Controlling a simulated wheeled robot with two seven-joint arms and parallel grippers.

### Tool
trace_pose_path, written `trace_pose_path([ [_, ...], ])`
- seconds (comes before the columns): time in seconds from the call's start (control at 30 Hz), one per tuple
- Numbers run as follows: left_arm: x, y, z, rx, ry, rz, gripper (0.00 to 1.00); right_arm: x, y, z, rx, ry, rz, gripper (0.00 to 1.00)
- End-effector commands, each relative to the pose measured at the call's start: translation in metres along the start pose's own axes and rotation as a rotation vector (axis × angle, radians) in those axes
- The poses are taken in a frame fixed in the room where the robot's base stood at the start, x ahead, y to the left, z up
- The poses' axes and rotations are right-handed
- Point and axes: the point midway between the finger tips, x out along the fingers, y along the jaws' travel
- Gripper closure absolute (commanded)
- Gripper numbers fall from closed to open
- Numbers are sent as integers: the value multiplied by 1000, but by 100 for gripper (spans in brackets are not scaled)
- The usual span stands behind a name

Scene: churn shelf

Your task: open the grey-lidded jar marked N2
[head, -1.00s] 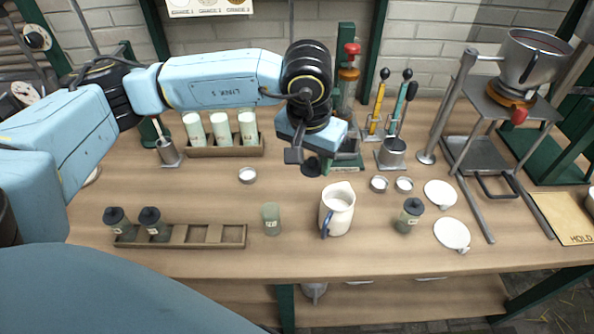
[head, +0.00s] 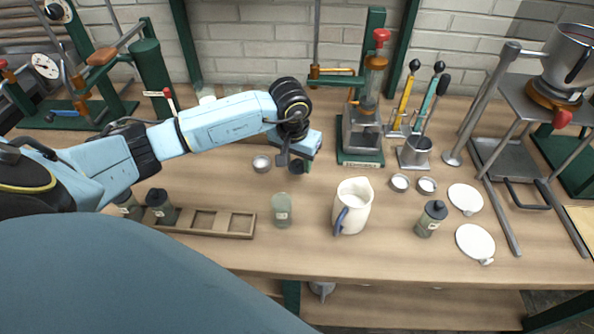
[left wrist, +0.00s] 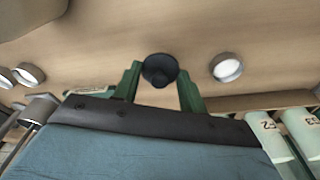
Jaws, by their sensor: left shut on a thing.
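My left gripper (head: 300,164) is shut on a dark grey lid (head: 296,167), held above the table behind the lidless jar. In the left wrist view the lid (left wrist: 160,70) sits between the two green fingers of the gripper (left wrist: 160,76). A lidless greenish jar (head: 281,211) with a pale label stands upright on the table. Dark-lidded jars stand in the wooden rack, one (head: 160,206) plainly seen, another (head: 129,206) partly hidden by my body. One more dark-lidded jar (head: 431,219) stands at the right. My right gripper is not in view.
A white pitcher (head: 352,206) stands right of the lidless jar. A small metal dish (head: 261,164) lies just left of the gripper. The rack (head: 241,223) has empty slots. A press (head: 362,135) stands behind, with small dishes and white discs (head: 475,242) at right.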

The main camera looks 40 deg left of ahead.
Motion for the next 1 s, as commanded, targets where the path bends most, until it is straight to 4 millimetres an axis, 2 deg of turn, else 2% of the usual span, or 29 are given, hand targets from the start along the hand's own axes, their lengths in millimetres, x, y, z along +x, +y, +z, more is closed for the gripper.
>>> trace_pose_path([
  [0.33, 38, 0, 6, -1, -2, 0, 86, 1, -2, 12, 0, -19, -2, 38],
  [0.73, 44, 0, 6, 1, 1, -1, 86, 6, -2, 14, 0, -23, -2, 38],
  [0.77, 43, 0, 6, 1, 1, -1, 55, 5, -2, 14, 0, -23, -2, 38],
  [0.9, 42, 0, 6, 0, 1, -1, 37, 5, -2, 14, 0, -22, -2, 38],
  [1.0, 42, 0, 6, 0, 1, 0, 37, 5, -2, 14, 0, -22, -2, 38],
])
